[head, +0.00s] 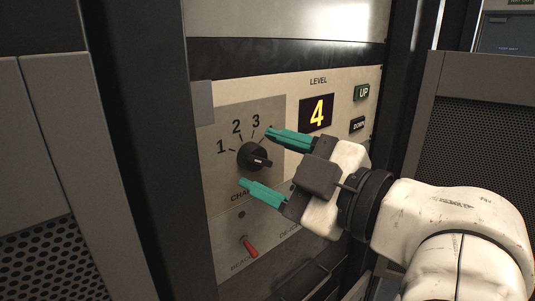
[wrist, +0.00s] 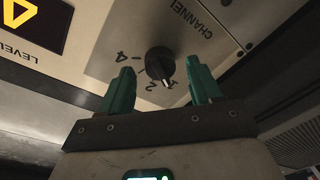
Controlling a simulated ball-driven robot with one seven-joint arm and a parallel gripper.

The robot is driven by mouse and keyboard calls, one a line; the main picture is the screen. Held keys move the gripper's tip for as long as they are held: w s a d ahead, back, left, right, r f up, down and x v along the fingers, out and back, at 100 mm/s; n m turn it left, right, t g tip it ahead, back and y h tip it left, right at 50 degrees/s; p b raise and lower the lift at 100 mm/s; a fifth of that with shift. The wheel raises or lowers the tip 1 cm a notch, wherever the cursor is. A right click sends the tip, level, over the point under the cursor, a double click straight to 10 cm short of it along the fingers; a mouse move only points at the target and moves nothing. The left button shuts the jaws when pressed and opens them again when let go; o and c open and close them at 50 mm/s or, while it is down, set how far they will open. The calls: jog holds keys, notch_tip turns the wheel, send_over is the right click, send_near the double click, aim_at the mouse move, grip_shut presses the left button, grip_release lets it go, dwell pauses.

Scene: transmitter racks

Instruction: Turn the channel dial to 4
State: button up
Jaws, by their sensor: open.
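The black channel dial (head: 254,156) sits on a grey plate with the numbers 1, 2 and 3 in the head view; the place of the 4 is covered by a finger. The dial also shows in the wrist view (wrist: 160,63), with the 4 at its left.
A red-handled lever (head: 250,247) is below the dial. Dark rack posts flank the panel.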

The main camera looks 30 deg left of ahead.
jog(key=shift+w+a, duration=0.1)
jog(key=shift+a, duration=0.3)
jog(key=c, duration=1)
jog(key=shift+c, duration=0.2)
